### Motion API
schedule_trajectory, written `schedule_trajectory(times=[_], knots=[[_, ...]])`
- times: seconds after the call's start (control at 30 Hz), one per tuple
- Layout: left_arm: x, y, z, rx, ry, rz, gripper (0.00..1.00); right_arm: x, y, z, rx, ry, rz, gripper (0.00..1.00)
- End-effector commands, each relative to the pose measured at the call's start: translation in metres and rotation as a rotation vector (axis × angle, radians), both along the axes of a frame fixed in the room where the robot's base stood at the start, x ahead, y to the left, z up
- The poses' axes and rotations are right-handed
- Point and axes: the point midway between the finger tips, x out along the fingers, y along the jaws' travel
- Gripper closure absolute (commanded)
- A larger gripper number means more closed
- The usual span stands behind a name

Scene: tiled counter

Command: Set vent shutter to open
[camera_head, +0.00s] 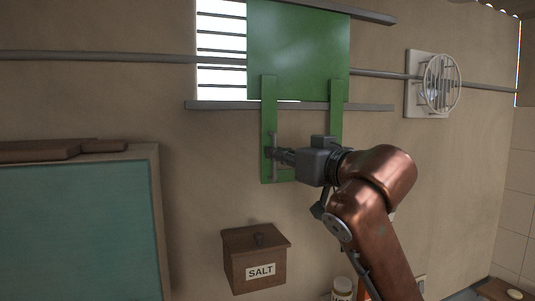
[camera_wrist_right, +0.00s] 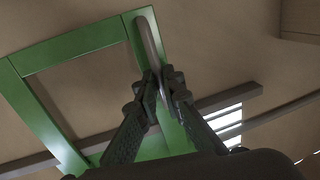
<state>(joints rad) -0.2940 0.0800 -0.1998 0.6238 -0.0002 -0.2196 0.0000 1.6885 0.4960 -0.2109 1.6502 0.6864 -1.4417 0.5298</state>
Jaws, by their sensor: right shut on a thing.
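The green vent shutter (camera_head: 298,52) hangs between two grey rails on the wall. It covers the right part of the slatted vent (camera_head: 221,45); bright slats show on its left. A green frame (camera_head: 268,112) extends below the shutter and carries a grey bar handle (camera_head: 275,172) on its left side. My right gripper (camera_head: 276,155) is at the handle. In the right wrist view its two fingers (camera_wrist_right: 162,92) are closed around the handle bar (camera_wrist_right: 147,38), beside the green frame (camera_wrist_right: 75,45). My left gripper is out of both views.
A wooden salt box (camera_head: 254,270) is on the wall below. A framed teal board (camera_head: 75,230) is at the left. A round caged fan (camera_head: 441,83) is at the right. The lower rail (camera_head: 220,105) runs behind the green frame.

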Motion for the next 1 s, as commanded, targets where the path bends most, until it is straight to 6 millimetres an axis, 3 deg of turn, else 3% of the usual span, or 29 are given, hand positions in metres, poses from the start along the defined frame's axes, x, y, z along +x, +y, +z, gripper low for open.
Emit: schedule_trajectory(times=[0.13,0.3,0.5,1.0], knots=[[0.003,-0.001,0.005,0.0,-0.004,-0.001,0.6,0.017,-0.038,0.001,0.004,0.0,0.006,1.0],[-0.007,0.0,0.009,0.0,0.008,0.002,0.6,0.031,-0.076,0.002,0.004,-0.001,0.007,1.0],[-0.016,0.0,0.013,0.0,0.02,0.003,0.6,0.041,-0.104,0.002,0.003,-0.002,0.007,1.0],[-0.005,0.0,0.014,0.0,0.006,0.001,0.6,0.044,-0.114,0.002,0.001,-0.004,0.008,1.0]])
